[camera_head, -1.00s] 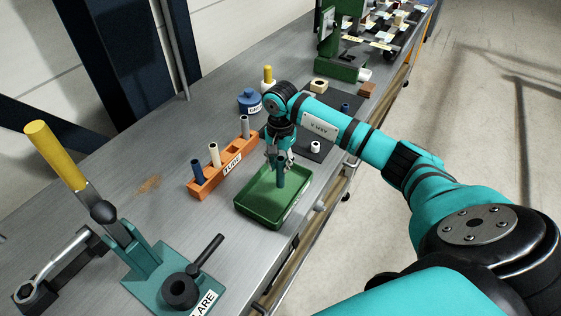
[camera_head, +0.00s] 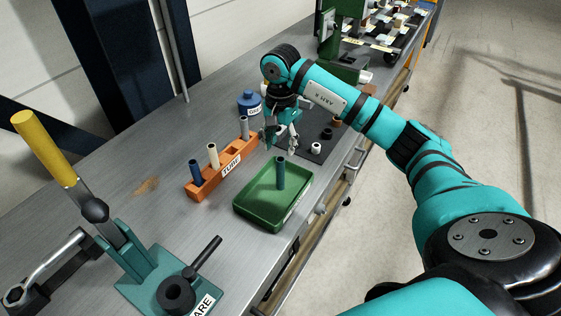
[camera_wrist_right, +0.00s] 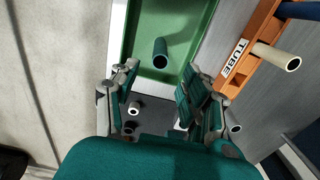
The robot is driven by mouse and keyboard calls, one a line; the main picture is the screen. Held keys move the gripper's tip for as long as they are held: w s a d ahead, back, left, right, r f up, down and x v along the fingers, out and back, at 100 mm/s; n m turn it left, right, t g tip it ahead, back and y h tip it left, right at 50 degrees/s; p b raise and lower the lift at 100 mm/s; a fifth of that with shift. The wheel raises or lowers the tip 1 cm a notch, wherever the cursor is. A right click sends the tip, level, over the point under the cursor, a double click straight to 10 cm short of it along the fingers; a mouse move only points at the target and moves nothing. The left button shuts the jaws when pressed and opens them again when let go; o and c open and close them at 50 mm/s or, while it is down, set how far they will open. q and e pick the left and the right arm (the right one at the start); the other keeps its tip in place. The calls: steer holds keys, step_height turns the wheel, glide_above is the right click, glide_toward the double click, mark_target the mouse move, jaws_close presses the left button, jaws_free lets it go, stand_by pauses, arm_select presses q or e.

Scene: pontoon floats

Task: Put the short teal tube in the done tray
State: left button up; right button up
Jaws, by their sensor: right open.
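The short teal tube (camera_head: 280,174) stands upright inside the green tray (camera_head: 251,211), with nothing holding it. In the right wrist view the tube (camera_wrist_right: 160,54) shows its dark open end against the green floor of the tray (camera_wrist_right: 128,25). My right gripper (camera_head: 279,146) is open and empty, above and behind the tube and apart from it. In the right wrist view its spread fingers (camera_wrist_right: 158,82) have clear space between them. My left gripper is not in view.
An orange tube rack (camera_head: 212,181) with blue and cream tubes stands left of the tray. A dark mat (camera_head: 313,153) with small parts lies behind it. A teal lever tool (camera_head: 140,283) stands at the front left. A blue pot (camera_head: 248,101) is farther back.

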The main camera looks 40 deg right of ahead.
steer(key=shift+r+b, duration=0.45)
steer(key=shift+r, duration=1.75)
